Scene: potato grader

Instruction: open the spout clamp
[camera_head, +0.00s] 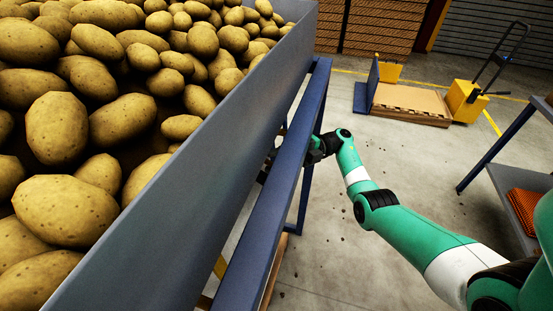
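My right arm, green and white, reaches in from the right. Its dark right gripper (318,150) is at the outer side of the grader's blue frame rail (283,190), by the grey hopper wall (215,150). The fingers are small, dark and partly hidden by the rail, so I cannot tell whether they are open or shut, or whether they touch anything. I cannot make out the spout clamp; that area is hidden behind the rail and gripper. My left gripper is not in view.
Many potatoes (58,128) fill the hopper at left. At the back right stand a yellow pallet truck (466,101) and a pallet with a cardboard sheet (412,102). A blue-legged table (497,150) with an orange crate (526,208) is at right. Floor between is mostly clear.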

